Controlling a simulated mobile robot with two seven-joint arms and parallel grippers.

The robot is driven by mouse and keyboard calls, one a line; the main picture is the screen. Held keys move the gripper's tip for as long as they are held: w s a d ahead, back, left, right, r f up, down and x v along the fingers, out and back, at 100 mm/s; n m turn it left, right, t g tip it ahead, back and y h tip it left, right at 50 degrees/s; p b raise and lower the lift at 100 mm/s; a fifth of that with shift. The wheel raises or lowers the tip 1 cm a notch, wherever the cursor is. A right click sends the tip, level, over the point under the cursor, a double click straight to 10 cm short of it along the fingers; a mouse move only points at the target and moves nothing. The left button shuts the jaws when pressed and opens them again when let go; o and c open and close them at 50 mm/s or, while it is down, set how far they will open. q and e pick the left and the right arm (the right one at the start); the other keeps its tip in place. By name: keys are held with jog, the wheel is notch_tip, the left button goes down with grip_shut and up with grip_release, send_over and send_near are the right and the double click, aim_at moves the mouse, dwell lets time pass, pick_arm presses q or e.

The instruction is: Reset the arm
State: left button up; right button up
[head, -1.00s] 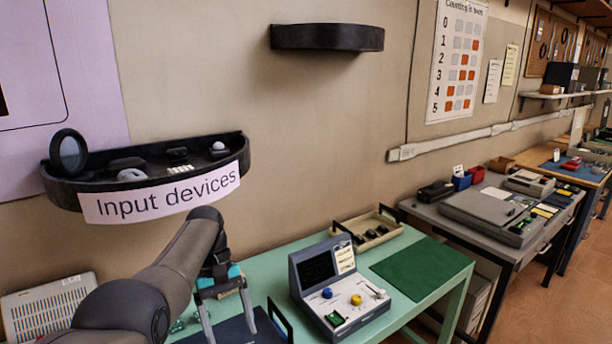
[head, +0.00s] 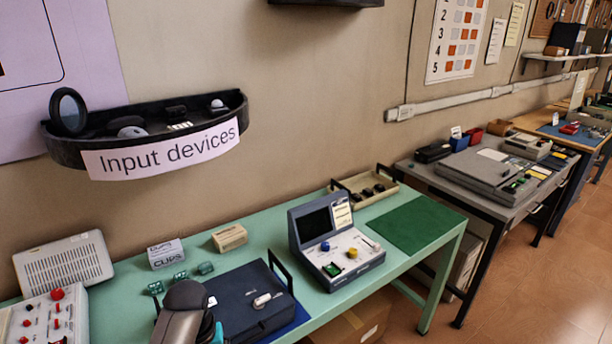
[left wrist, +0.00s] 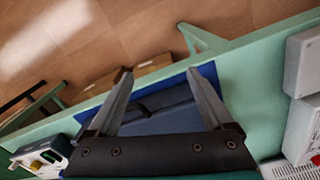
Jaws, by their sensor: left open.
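My left arm (head: 184,312) enters at the bottom edge of the head view, low in front of the dark blue case. Its fingers are hidden or out of frame there. In the left wrist view my left gripper (left wrist: 158,92) is open, with nothing between its two fingers. Beyond the fingers lies the dark blue case (left wrist: 160,108), which also shows in the head view (head: 240,305) on a blue mat. The gripper appears apart from the case. My right gripper is in neither view.
The green table (head: 415,262) holds a grey console (head: 335,240), a tray (head: 365,188), a green mat (head: 412,222), small boxes (head: 230,237) and a button panel (head: 45,318). A black shelf (head: 150,125) with devices hangs above left. Floor is clear at right.

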pick_arm(q)
jog(key=s+d+r+m+t, duration=0.2)
jog(key=s+r+m, duration=0.1)
jog(key=s, duration=0.6)
jog(key=s+d+r+m+t, duration=0.15)
jog(key=s+r, duration=0.25)
jog(key=s, duration=0.6)
notch_tip(320, 180, down, 27)
jog(key=s+b, duration=0.2)
jog(key=b, duration=0.4)
jog(key=s+a+f+g+b, duration=0.1)
jog(key=s+f+b, duration=0.1)
jog(key=s+f, duration=0.5)
jog(key=s+a+f+g+b, duration=0.1)
jog(key=s+a+f+b, duration=0.1)
jog(key=s+f, duration=0.6)
notch_tip(320, 180, down, 5)
jog(key=shift+s+f+m+b, duration=0.1)
jog(key=shift+s+m+b, duration=0.15)
jog(key=shift+m+b, duration=0.35)
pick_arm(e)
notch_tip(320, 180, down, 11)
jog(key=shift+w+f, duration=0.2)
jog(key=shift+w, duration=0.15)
